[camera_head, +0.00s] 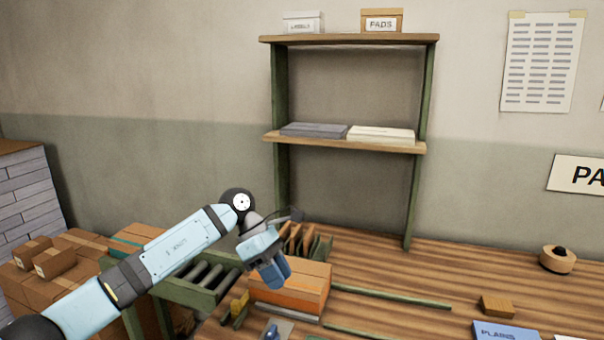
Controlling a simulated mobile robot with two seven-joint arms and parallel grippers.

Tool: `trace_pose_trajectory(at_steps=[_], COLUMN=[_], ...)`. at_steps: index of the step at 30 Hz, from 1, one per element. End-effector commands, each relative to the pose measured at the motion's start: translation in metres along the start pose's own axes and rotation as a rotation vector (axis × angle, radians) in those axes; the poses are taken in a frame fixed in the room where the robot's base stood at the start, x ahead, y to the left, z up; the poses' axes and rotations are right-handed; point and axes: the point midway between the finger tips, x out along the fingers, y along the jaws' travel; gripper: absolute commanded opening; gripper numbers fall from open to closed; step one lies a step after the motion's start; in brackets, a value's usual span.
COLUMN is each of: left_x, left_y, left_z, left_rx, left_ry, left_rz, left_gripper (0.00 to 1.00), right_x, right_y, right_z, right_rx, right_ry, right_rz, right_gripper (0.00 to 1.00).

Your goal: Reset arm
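My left arm reaches in from the lower left of the head view, and its light blue gripper (272,272) hangs fingers-down over the left part of the wooden table. The gripper is in front of an orange and brown box (305,291), overlapping its left side in the picture. The fingers look close together, but the small, angled view does not show whether they are open or shut. I see nothing clearly held between them. My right arm and gripper are not in view.
A shelf (350,39) with labelled boxes and stacks stands at the table's back. Cartons (75,285) and a roller conveyor (205,280) are at left. A wooden stamp (558,259), a small block (497,306) and a blue pad (505,331) lie at right. The table's middle (430,275) has free room.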

Motion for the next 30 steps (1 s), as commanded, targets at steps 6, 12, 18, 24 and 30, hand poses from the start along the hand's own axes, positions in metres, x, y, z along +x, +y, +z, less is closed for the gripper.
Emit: trace_pose_trajectory(at_steps=[6,12,18,24,30], left_x=[0.057,0.087,0.088,0.092,0.12], left_y=[-0.023,-0.052,-0.073,-0.091,-0.131], left_z=[0.032,0.063,0.056,0.0,-0.086], left_rx=[-0.125,-0.401,-0.814,-1.316,-1.882], left_ry=[-0.384,-0.879,-1.371,-1.802,-2.159], left_rz=[-0.057,-0.155,-0.291,-0.449,-0.621], left_gripper=[0.3,0.3,0.3,0.3,0.3], right_x=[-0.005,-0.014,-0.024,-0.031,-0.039], right_y=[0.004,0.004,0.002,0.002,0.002], right_z=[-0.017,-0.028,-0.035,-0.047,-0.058], right_rx=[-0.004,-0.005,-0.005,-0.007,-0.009], right_ry=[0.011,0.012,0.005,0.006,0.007], right_rz=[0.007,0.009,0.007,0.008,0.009], right_gripper=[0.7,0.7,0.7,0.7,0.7])
